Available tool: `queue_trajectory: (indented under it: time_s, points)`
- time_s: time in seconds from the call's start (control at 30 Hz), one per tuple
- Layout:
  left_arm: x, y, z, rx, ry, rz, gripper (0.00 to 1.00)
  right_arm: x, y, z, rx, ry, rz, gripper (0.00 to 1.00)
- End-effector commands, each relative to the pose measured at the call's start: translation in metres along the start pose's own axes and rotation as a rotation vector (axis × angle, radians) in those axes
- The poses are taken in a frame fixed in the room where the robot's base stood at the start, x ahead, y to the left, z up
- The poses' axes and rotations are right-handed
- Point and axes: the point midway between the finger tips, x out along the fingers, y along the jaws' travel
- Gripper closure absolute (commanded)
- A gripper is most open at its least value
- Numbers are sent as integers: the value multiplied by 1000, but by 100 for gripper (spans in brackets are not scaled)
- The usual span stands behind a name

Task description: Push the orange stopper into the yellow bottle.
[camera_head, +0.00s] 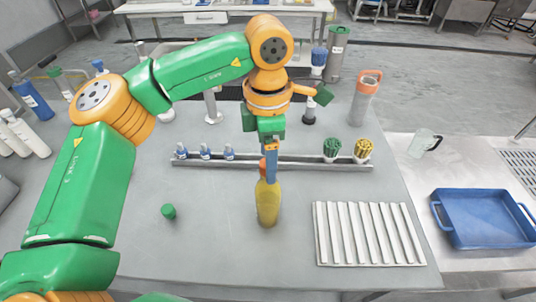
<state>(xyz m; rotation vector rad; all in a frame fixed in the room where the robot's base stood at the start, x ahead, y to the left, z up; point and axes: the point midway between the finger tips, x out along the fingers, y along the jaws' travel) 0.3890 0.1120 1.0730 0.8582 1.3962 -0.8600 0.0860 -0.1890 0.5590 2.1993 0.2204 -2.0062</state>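The yellow bottle (268,204) stands upright on the grey table, in the middle near the front. Orange (263,168), which looks like the stopper, shows at the bottle's top, just left of the gripper's blue finger. My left gripper (271,168) points down right over the bottle's neck. Its fingers overlap the orange part and hide some of it. I cannot tell whether they are shut on it or how deep the stopper sits. My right gripper is not in view.
A rack (272,162) with small blue-capped bottles and green and yellow items runs behind the bottle. A green cap (169,211) lies to the left. A white slatted tray (368,233) is to the right, with a blue bin (484,218) beyond. An orange-topped flask (365,97) stands behind.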

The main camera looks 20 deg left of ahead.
Motion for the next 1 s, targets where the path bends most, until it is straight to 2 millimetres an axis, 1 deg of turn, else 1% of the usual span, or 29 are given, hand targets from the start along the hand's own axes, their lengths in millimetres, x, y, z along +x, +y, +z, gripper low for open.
queue_trajectory:
  time_s: [0.07, 0.13, 0.17, 0.3, 0.4, 0.47, 0.57, 1.0]
  points:
    - [-1, 0, 0, 0, 0, 1, 25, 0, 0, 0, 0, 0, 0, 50]
    - [-8, 1, 0, -2, -2, 3, 25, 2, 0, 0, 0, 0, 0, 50]
    - [-14, 1, 1, -1, -3, 4, 25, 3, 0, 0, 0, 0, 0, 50]
    - [-46, 0, 1, -1, -4, 3, 25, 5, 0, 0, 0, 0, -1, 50]
    - [-63, 0, 0, -1, -1, 2, 25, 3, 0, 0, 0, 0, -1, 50]
    - [-69, 0, 0, -1, -1, 1, 25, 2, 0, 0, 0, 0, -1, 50]
    - [-72, 0, 0, 0, 0, 0, 25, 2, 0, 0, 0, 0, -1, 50]
    - [-71, 0, 0, 0, 0, 0, 25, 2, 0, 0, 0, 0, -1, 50]
